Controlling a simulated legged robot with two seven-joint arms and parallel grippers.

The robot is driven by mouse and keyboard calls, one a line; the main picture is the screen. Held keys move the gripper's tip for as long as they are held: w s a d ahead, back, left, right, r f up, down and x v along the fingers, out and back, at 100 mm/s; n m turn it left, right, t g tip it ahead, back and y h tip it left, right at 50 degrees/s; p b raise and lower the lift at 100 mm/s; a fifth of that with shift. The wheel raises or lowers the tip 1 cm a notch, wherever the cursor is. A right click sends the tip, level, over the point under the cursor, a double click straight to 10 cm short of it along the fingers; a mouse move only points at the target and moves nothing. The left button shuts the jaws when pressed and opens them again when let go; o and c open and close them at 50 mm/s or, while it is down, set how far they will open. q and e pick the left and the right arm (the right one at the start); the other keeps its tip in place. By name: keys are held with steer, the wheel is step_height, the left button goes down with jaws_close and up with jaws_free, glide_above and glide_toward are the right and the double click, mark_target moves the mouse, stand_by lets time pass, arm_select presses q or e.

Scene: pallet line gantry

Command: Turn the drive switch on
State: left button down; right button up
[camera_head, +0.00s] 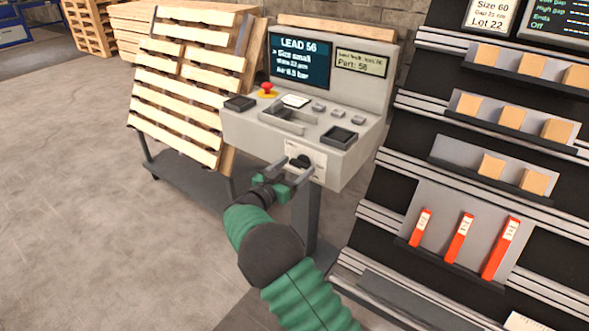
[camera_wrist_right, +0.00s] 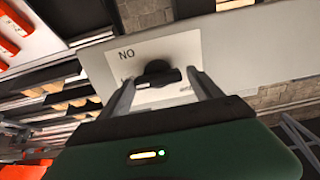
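The drive switch (camera_head: 301,161) is a black rotary knob on a white label plate on the front face of the grey control console (camera_head: 345,166). In the right wrist view the knob (camera_wrist_right: 158,73) sits between the two fingers, with "NO" readable on the plate above it. My right gripper (camera_head: 297,171) is open, its fingers reaching toward the plate on either side of the knob. It also shows in the right wrist view (camera_wrist_right: 160,92). I cannot tell whether the fingers touch the knob. My left gripper is not in view.
The console top carries a red emergency button (camera_head: 267,88), small keys, black trays (camera_head: 338,137) and a screen (camera_head: 303,62) reading "LEAD 56". A rack (camera_head: 385,215) with wooden blocks and red pieces stands close on the right. Wooden pallets (camera_head: 180,95) lean at the left.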

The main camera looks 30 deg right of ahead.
steer(key=shift+d, duration=0.3)
steer(key=c, duration=0.7)
steer(key=shift+c, duration=1.4)
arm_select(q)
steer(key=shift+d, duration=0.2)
